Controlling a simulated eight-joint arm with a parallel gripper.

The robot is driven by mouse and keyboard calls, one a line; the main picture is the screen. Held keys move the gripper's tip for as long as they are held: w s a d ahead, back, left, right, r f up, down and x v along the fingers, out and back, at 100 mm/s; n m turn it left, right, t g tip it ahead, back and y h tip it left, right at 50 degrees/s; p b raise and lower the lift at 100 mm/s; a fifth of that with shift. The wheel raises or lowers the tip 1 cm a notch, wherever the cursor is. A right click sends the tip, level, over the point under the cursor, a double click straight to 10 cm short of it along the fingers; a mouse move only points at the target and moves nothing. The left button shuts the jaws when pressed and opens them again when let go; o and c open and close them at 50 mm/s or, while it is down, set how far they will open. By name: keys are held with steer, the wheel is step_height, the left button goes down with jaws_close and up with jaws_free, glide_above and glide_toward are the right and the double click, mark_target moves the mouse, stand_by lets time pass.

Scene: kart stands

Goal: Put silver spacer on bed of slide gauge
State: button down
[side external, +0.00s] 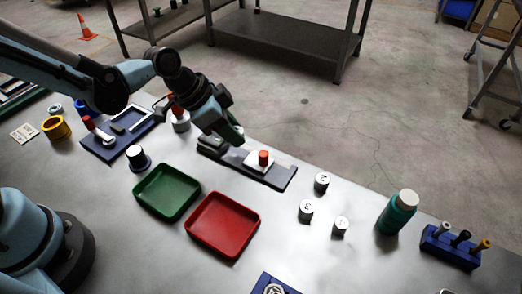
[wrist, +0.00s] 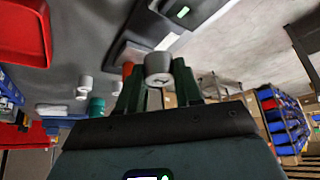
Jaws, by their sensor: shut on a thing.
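The silver spacer (wrist: 158,67) is a short grey cylinder between the two green fingers of my gripper (wrist: 157,80), which is shut on it. In the side view my gripper (side external: 232,138) is low over the left part of the slide gauge (side external: 279,178), and the spacer cannot be made out there. The gauge is a long dark grey base with a white block (side external: 254,165) and an orange knob (side external: 263,157). In the wrist view the gauge (wrist: 125,48) lies just beyond the spacer. Whether the spacer touches the bed cannot be told.
A green tray (side external: 139,201) and a red tray (side external: 192,240) lie in front of the gauge. Several numbered white cylinders (side external: 306,210) and a teal bottle (side external: 392,219) stand to the right. A blue fixture (side external: 100,152) and a white cylinder (side external: 181,125) are left of my gripper.

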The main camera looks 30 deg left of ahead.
steer(key=shift+f, duration=2)
steer(key=shift+f, duration=0.15)
steer(key=c, duration=1)
jaws_free()
steer(key=shift+c, duration=0.2)
steer(key=shift+v, duration=6.2)
steer(key=s+a+r+n+t+y, duration=0.1)
steer(key=s+a+n+t+y, duration=0.2)
steer(key=a+n, duration=0.6)
steer(key=shift+s+a+r+y, duration=0.4)
steer(key=shift+s+a+y, duration=0.2)
steer(key=shift+s, duration=0.25)
